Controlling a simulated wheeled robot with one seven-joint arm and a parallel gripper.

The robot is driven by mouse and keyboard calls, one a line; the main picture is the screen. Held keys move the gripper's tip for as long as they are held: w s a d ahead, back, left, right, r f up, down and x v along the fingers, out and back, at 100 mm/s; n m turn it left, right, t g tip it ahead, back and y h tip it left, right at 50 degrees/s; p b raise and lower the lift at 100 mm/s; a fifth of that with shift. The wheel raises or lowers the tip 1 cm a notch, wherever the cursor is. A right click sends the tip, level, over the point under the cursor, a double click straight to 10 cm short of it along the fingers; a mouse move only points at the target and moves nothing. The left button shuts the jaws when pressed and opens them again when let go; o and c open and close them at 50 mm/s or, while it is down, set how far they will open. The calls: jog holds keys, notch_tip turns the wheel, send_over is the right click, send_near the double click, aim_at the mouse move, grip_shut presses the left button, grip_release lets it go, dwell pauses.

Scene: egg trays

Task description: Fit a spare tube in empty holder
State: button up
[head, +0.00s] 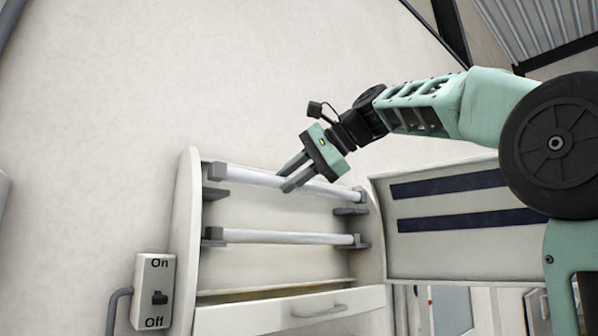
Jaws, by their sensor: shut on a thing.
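A white cabinet (191,225) on the wall holds grey tube holders at both sides. A white upper tube (245,177) spans from the upper left holder (213,171) to the upper right holder (357,197). My gripper (285,180) comes from the upper right and is shut on this tube near its middle. Its ends are at or against the upper holders; I cannot tell whether they are fully seated. A second white tube (290,237) sits lower, between the lower left holder (213,237) and lower right holder (360,242).
An On/Off switch box (155,290) with a cable is at lower left. A panel with two dark strips (450,185) stands open at right, under my arm. The wall above is clear.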

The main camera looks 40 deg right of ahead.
jog(key=shift+w+a+r+p, duration=0.1)
jog(key=shift+w+p, duration=0.6)
jog(key=shift+w, duration=1.9)
jog(key=shift+s+d, duration=0.1)
jog(key=shift+d, duration=1.05)
jog(key=shift+s+r+p, duration=0.1)
jog(key=shift+p, duration=0.3)
jog(key=shift+f+b, duration=0.55)
jog(key=shift+f, duration=0.2)
jog(key=o, duration=0.9)
jog(key=shift+c, duration=0.2)
jog(key=shift+s, duration=0.1)
